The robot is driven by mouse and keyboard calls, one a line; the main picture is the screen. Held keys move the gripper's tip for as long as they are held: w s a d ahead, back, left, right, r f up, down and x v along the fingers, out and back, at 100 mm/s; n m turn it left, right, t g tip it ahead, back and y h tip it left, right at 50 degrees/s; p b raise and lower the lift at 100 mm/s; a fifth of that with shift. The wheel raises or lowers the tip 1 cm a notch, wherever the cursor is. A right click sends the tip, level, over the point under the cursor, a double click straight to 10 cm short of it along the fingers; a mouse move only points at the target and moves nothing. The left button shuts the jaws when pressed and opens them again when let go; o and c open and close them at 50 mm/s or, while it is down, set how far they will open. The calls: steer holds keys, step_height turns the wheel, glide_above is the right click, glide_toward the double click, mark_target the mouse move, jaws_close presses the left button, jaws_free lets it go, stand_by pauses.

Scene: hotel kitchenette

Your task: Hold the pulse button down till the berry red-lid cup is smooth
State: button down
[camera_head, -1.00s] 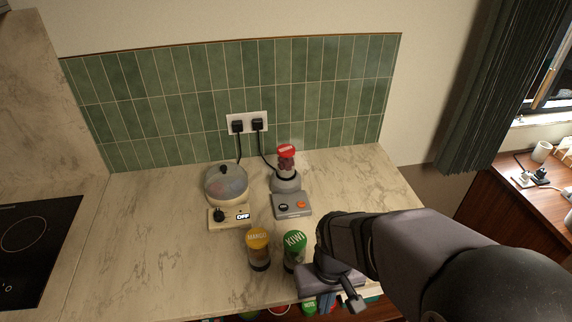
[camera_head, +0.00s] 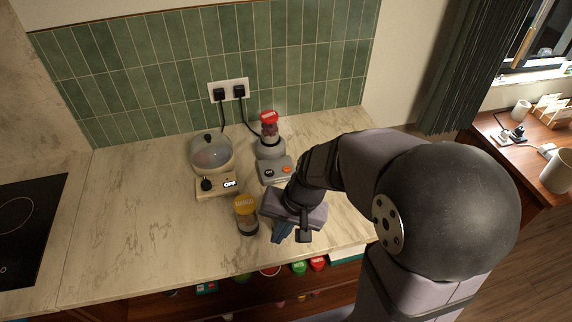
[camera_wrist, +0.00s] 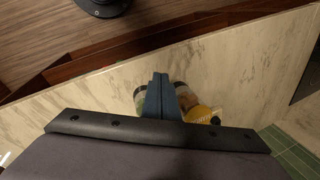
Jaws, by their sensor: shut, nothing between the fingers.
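The red-lid cup (camera_head: 269,130) stands upright on the blender in the head view, with dark red contents. The blender's grey base (camera_head: 275,170) has a dark knob and an orange button (camera_head: 287,169) on its front. Whether the contents are smooth is too small to tell. My gripper (camera_head: 282,234) is shut and empty, its blue fingers pointing down over the counter in front of the blender, apart from the button. In the wrist view its closed fingers (camera_wrist: 160,98) show between two cups.
The yellow-lid mango cup (camera_head: 246,215) stands just left of my gripper. A greenish cup (camera_wrist: 139,98) is beside the fingers in the wrist view; my arm hides it in the head view. A cooker (camera_head: 212,155) reading OFF stands left of the blender. The counter's left part is clear.

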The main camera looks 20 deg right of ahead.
steer(key=w+a+r+m, duration=0.1)
steer(key=w, duration=0.1)
steer(key=w+r+m+t+y+p, duration=0.1)
steer(key=w+m, duration=0.1)
steer(key=w, duration=0.1)
steer(key=w+a+r+m+t, duration=0.1)
steer(key=w, duration=0.2)
steer(key=shift+a+r+y, duration=0.15)
steer(key=shift+a+y, duration=0.15)
steer(key=shift+y, duration=0.1)
steer(key=m+t+h+p, duration=0.3)
steer(key=m+t+p, duration=0.15)
steer(key=m, duration=1.15)
glide_above(287, 169)
steer(key=s, duration=0.1)
steer(key=shift+s+d+r+t+b, duration=0.1)
steer(key=shift+d+t+b, duration=0.05)
steer(key=shift+t+b, duration=0.3)
step_height(287, 169, down, 7)
steer(key=b, duration=0.5)
steer(key=shift+b, duration=0.3)
steer(key=shift+f+b, duration=0.95)
steer(key=shift+b, duration=0.2)
